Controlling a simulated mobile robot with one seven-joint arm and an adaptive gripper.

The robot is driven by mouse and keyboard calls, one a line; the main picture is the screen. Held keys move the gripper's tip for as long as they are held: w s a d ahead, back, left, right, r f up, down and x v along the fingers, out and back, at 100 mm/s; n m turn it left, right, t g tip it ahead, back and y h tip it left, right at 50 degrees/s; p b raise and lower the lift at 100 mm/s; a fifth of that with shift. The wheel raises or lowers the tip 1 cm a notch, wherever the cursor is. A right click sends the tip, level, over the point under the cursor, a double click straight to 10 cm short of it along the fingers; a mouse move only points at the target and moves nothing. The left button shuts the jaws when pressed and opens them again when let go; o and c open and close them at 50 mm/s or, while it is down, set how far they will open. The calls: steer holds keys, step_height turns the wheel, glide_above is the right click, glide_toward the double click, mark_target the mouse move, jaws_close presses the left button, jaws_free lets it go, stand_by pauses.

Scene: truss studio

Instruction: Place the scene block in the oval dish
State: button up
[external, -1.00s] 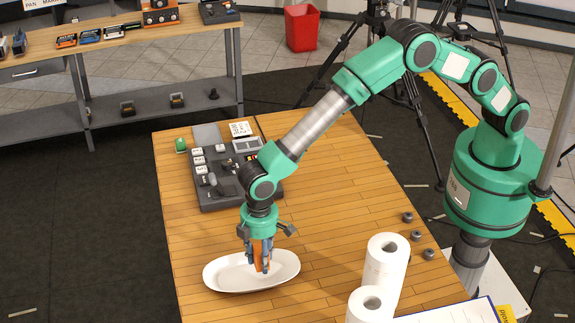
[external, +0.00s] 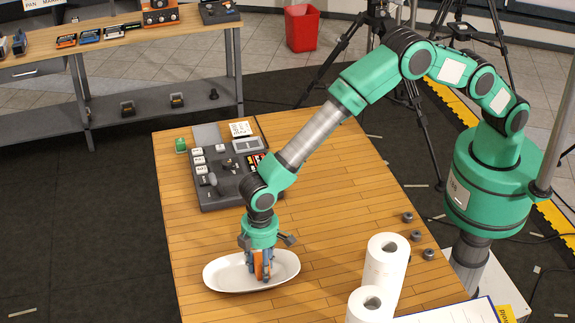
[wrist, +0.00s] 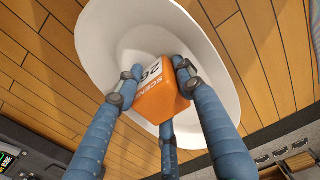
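The orange scene block (external: 259,266) is between the blue fingers of my gripper (external: 262,268), low over the middle of the white oval dish (external: 223,284). In the wrist view the block (wrist: 154,101) shows dark lettering and a number on its faces. The fingers of my gripper (wrist: 155,85) close around it from several sides. The dish (wrist: 105,45) lies behind the block in that view. The fingers hide part of the block, and I cannot tell whether its lower end touches the dish floor.
Two white paper rolls (external: 386,262) stand to the right of the dish. A dark control panel (external: 228,176) lies toward the back of the wooden table (external: 330,225). Small dark knobs (external: 418,237) sit near the right edge. The table between the dish and the panel is clear.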

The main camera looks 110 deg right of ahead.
mark_target(261, 257)
steer(key=o, duration=0.3)
steer(key=shift+o, duration=0.2)
step_height(261, 257, up, 12)
steer(key=shift+r, duration=0.15)
stand_by(0.5)
steer(key=shift+d+r, duration=0.1)
stand_by(0.6)
